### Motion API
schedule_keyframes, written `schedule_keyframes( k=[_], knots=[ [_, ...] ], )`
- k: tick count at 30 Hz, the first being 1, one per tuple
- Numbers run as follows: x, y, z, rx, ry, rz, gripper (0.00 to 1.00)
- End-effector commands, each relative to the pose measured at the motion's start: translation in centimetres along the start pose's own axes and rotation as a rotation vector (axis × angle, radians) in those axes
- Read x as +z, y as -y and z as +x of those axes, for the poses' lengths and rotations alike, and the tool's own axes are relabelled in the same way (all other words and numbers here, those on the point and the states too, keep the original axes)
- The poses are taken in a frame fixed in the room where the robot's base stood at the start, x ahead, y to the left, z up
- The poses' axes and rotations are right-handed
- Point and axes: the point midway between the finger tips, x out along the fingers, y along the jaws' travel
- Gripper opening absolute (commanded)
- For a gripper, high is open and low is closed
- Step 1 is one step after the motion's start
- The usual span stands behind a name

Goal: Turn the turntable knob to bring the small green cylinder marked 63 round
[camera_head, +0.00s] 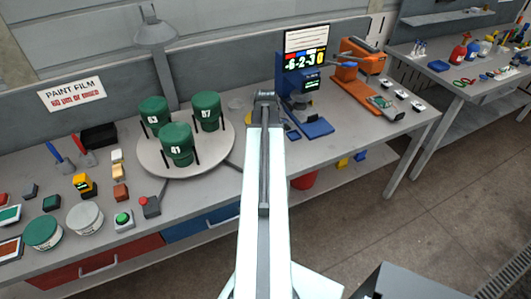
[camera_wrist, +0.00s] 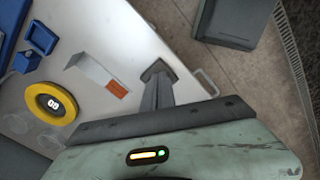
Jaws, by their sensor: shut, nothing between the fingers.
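The round grey turntable (camera_head: 222,150) stands on the left bench and bears three green cylinders. The one marked 63 (camera_head: 154,106) is at the back left, the one marked 87 (camera_head: 206,104) at the back right, and the one marked 41 (camera_head: 177,140) at the front. I cannot pick out the turntable knob for certain. My gripper (camera_head: 264,97) is right of the turntable and apart from it, at the end of my raised arm. In the wrist view my gripper (camera_wrist: 157,70) is shut and empty over the bench edge. No cylinder shows in the wrist view.
A yellow ring (camera_wrist: 52,103) lies on the bench. A blue device with a lit display (camera_head: 305,60) and an orange device (camera_head: 358,75) stand to the right. Red (camera_head: 149,206) and green (camera_head: 123,220) button boxes sit at the front edge.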

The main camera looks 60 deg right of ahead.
Motion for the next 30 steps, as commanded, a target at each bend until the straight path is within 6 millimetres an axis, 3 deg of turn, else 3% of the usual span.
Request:
schedule_keyframes(
  k=[7,13,27,30],
  knots=[
    [-0.5,-2.1,-1.2,0.0,0.0,-0.001,0.0],
    [-0.5,-1.9,-0.5,0.0,0.0,0.0,0.0],
    [-0.5,-1.9,5.7,0.0,0.0,-0.001,0.0],
    [-0.5,-1.9,6.3,0.0,0.0,-0.001,0.0]
  ],
)
